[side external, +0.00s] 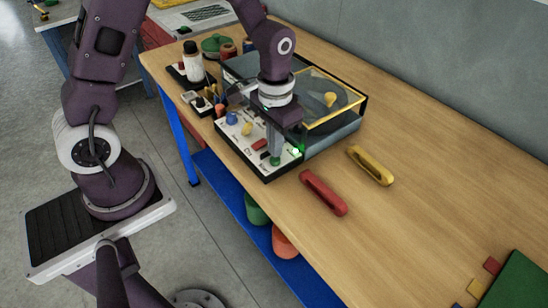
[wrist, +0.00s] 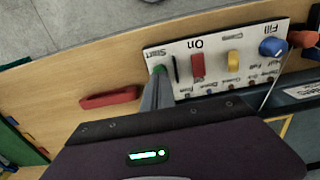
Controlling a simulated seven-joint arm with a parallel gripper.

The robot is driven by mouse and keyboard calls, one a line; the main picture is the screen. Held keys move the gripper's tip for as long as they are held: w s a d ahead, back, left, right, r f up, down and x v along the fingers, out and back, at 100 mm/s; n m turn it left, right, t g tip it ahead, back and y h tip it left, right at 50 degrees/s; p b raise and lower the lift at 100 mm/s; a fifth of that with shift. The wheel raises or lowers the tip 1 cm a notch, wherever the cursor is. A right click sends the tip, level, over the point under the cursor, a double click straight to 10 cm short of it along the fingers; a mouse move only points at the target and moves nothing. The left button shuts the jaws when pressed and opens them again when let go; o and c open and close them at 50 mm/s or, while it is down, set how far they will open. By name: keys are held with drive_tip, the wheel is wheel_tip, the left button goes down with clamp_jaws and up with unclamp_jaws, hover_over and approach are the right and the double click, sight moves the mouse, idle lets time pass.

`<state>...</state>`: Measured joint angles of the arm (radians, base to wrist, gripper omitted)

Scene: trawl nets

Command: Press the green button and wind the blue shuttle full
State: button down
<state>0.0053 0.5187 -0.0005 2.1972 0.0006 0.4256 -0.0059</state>
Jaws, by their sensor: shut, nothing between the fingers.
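My gripper (side external: 274,155) points down, shut and empty, with its fingertips at the green button (side external: 275,161) on the near end of the white control panel (side external: 243,151). In the wrist view the closed fingers (wrist: 158,80) overlap the green button (wrist: 159,69), beside the word "Start"; whether it is pressed in I cannot tell. The panel also carries a red switch (wrist: 197,66) by "On", a yellow switch (wrist: 234,60) and a blue knob (wrist: 272,46) by "Fill". A small green light (side external: 296,151) glows at the panel's edge. I cannot make out a blue shuttle.
A winding machine with a yellow-framed clear cover (side external: 345,108) stands behind the panel. A red shuttle (side external: 323,192) and a yellow shuttle (side external: 370,165) lie on the wooden bench (side external: 420,210). A white bottle (side external: 193,62) stands at the far end.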

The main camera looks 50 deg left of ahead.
drive_tip(key=shift+f, duration=1.05)
idle(0.4)
wheel_tip(320, 180, up, 8)
idle(0.7)
